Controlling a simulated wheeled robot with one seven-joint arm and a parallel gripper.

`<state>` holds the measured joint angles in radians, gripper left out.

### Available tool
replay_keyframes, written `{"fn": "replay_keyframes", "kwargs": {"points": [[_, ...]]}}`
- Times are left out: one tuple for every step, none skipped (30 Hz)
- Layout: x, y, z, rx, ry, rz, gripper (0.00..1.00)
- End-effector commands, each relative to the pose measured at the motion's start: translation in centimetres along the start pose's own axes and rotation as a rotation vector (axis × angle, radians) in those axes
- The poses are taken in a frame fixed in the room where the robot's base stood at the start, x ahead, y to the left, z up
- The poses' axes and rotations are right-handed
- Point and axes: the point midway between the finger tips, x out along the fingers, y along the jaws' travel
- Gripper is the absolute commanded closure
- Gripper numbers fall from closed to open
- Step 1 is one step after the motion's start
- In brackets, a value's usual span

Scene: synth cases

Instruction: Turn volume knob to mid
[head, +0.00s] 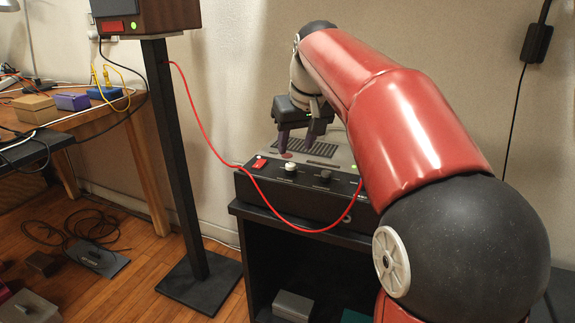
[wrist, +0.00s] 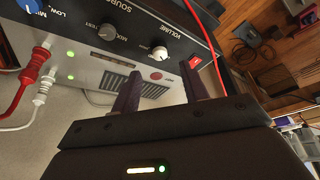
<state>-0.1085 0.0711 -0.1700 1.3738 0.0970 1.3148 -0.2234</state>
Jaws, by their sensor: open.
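The volume knob is a small white knob (head: 291,167) on the front panel of a grey-topped black audio unit (head: 312,208). In the wrist view the white knob (wrist: 159,53) sits beside the printed word VOLUME. Its pointer angle is too small to read. My gripper (head: 298,143) is over the unit's top, behind the knob, fingers pointing down. In the wrist view my gripper (wrist: 160,72) shows two dark purple fingers spread apart with nothing held between them. The knob appears beyond the fingertips, apart from them.
A red cable (head: 203,130) hangs across the unit's front. White and red plugs (wrist: 38,62) stand at the wrist view's left. A black post (head: 175,160) rises left of the unit.

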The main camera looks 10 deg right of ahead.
Motion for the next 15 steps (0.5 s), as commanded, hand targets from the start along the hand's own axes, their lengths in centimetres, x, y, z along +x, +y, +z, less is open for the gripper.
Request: {"fn": "replay_keyframes", "kwargs": {"points": [[1.0, 0.0, 0.1, 0.000, -0.003, -0.001, 0.56], [1.5, 0.0, 0.2, 0.000, -0.003, -0.001, 0.56], [2.2, 0.0, 0.2, 0.000, -0.003, -0.001, 0.56], [2.8, 0.0, 0.2, 0.001, -0.003, -0.001, 0.56], [3.3, 0.0, 0.2, 0.001, -0.004, -0.001, 0.56], [3.9, 0.0, 0.2, 0.001, -0.002, -0.001, 0.56], [4.3, 0.0, 0.2, 0.001, -0.003, -0.001, 0.56], [4.7, 0.0, 0.2, 0.001, -0.003, -0.001, 0.56], [5.2, 0.0, 0.2, 0.001, -0.002, -0.001, 0.56], [5.5, 0.0, 0.1, 0.001, -0.001, -0.001, 0.56], [5.8, 0.0, 0.1, 0.001, -0.001, -0.001, 0.56], [6.1, 0.0, 0.1, 0.001, -0.001, -0.001, 0.56], [6.3, 0.0, 0.1, 0.001, 0.000, -0.001, 0.56], [6.4, 0.0, 0.1, 0.001, 0.000, -0.001, 0.56], [6.5, 0.0, 0.1, 0.001, 0.001, 0.000, 0.56]]}}
